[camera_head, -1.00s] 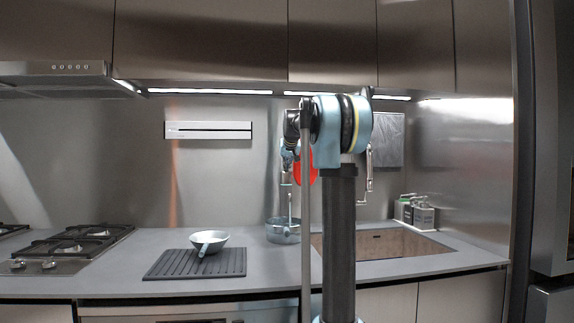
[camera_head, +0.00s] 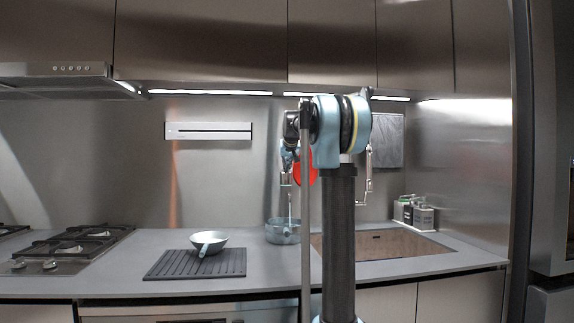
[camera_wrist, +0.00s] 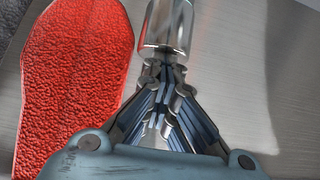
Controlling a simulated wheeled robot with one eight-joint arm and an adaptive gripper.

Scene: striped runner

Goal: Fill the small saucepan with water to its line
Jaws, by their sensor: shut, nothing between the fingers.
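A blue-grey pot (camera_head: 283,232), which looks like the saucepan, stands on the counter left of the sink, partly behind my arm. A thin pale vertical line (camera_head: 290,206) runs down to it; I cannot tell if it is water or a pipe. Its inside, fill line and water level cannot be made out. My gripper (camera_wrist: 165,78) is shut and empty, its fingertips close to a shiny metal cylinder (camera_wrist: 167,25); contact is unclear. In the head view my gripper is small and partly hidden above the pot. Metal tap piping (camera_head: 369,170) shows right of my arm.
A red textured item (camera_wrist: 72,80) is beside my gripper. The sink (camera_head: 380,244) lies right, containers (camera_head: 414,213) behind it, a gas hob (camera_head: 70,245) left.

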